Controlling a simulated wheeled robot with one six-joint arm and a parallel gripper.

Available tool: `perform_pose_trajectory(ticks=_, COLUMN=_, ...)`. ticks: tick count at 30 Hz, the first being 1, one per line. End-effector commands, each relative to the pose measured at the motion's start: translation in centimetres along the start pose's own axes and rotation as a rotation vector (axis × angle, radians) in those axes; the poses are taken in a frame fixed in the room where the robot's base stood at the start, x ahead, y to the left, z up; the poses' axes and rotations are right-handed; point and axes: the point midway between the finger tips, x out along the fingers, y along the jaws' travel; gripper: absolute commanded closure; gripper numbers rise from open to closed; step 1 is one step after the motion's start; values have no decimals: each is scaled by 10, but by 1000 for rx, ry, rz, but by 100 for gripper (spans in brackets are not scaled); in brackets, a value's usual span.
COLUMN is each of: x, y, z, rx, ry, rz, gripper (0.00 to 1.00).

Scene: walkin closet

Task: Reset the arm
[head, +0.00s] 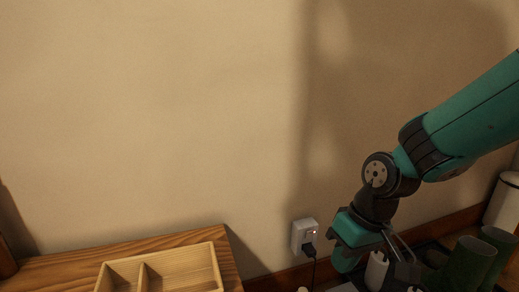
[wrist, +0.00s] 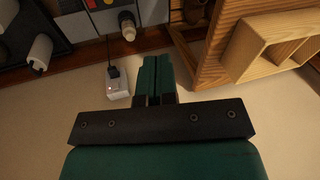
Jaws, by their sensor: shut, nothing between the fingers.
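My gripper (wrist: 157,80) shows in the wrist view with its two green fingers pressed together and nothing between them. In the head view my teal arm reaches in from the right, and my gripper (head: 345,258) points down, close to the wall by the outlet. It is apart from the wooden tray. The fingertips are only partly clear in the head view.
A white wall outlet (head: 305,236) with a black plug and cord is left of my gripper. A wooden tray with compartments (head: 218,268) lies on a wooden surface (head: 60,268) at lower left. Green boots (head: 472,262) stand at lower right beside a white cylinder (head: 503,203).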

Motion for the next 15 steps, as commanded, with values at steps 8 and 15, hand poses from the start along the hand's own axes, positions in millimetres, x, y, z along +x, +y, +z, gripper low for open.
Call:
perform_pose_trajectory(ticks=8, x=-81, y=-70, z=74, rx=-107, ry=31, rz=-59, gripper=100)
perform_pose_trajectory(ticks=15, x=-110, y=-101, z=130, rx=-181, ry=42, rz=-84, gripper=100)
